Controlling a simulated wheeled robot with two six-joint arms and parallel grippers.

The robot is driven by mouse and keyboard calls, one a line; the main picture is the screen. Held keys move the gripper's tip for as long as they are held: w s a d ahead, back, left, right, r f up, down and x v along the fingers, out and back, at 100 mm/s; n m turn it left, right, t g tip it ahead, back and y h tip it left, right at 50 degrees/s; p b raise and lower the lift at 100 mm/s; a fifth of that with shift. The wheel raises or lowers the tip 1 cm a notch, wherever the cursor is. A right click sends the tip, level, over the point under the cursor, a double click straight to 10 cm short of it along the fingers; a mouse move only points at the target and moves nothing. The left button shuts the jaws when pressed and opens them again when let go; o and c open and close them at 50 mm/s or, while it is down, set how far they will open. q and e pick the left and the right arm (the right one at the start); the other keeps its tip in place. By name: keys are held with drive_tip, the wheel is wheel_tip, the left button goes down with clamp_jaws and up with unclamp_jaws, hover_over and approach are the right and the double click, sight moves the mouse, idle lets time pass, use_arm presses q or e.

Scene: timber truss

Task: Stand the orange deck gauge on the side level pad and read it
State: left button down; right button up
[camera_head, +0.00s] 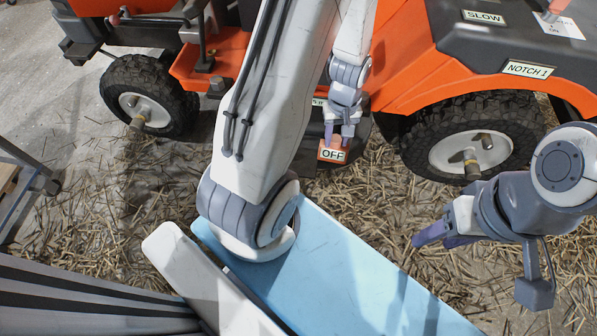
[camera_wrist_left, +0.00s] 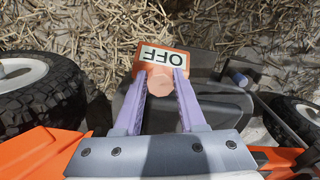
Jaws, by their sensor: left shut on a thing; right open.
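An orange block with a white plate reading "OFF", which looks like the deck gauge (camera_head: 334,143), is held between the fingertips of my left gripper (camera_head: 342,133). In the left wrist view the gauge (camera_wrist_left: 163,66) sits between both purple fingers (camera_wrist_left: 161,90), its plate upside down. It is over or beside the edge of the black mower deck (camera_wrist_left: 222,100); I cannot tell whether it touches. No side level pad can be made out. My right gripper (camera_head: 447,238) is open and empty over the straw at the right.
The orange mower (camera_head: 415,75) stands at the back, with a left wheel (camera_head: 150,95) and a right wheel (camera_head: 474,137). Plates read "SLOW" (camera_head: 484,17) and "NOTCH 1" (camera_head: 528,69). Another label (camera_head: 318,102) is mostly hidden behind my left wrist. Straw covers the floor.

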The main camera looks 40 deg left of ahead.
use_arm(q)
drive_tip(key=f, duration=0.1)
drive_tip(key=f+b, duration=0.1)
drive_tip(key=f, duration=0.1)
drive_tip(key=shift+s+a+n, duration=0.2)
drive_tip(key=shift+n, duration=0.1)
drive_tip(key=a+f+b, duration=1)
drive_tip(key=a+f, duration=0.1)
drive_tip(key=shift+s+a+f, duration=0.1)
drive_tip(key=shift+a, duration=0.2)
use_arm(e)
wheel_tip(320, 180, down, 12)
drive_tip(key=shift+f, duration=0.25)
use_arm(q)
drive_tip(key=shift+c, duration=2.4)
unclamp_jaws()
